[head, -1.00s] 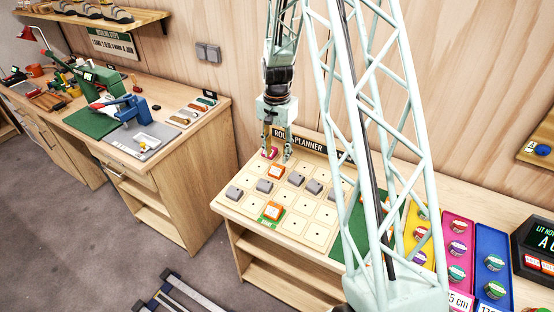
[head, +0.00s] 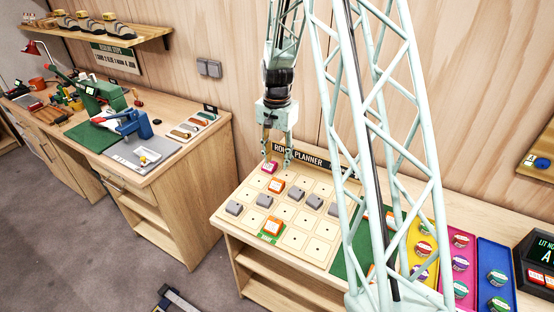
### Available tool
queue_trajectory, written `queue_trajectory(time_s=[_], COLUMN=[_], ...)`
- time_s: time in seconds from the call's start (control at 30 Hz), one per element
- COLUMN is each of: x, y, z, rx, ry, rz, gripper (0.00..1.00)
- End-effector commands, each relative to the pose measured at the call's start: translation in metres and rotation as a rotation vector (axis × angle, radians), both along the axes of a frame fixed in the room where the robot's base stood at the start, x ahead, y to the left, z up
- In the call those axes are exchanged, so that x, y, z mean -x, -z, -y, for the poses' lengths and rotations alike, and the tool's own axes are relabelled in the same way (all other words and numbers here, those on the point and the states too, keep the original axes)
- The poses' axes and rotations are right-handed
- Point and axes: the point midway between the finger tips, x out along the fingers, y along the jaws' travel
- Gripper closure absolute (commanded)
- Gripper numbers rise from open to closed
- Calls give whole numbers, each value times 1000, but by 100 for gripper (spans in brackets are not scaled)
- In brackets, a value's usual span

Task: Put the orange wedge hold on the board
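The route planner board (head: 318,247) lies on a wooden bench in the head view. An orange hold (head: 276,187) sits on a tile in its upper left part. My gripper (head: 276,163) is open above the back left of the board, pointing down. Its fingers are spread, with nothing seen held between them. A red-pink hold (head: 269,167) shows just by the left fingertip, and the orange hold is a little in front.
Several grey holds (head: 265,200) sit across the board. My lattice structure hides its right side. A green mat (head: 342,258), yellow, magenta and blue trays (head: 490,252) and a display lie to the right. A workbench (head: 190,170) with tools stands left.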

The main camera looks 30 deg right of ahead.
Motion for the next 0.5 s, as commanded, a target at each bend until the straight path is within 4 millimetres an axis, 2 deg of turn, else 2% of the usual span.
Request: queue_trajectory(time_s=[0.27,0.5], x=[0,5], y=[-2,-23], z=[-1,-8], rx=[0,4], ry=[-2,-32], rz=[1,11], gripper=[64,64])
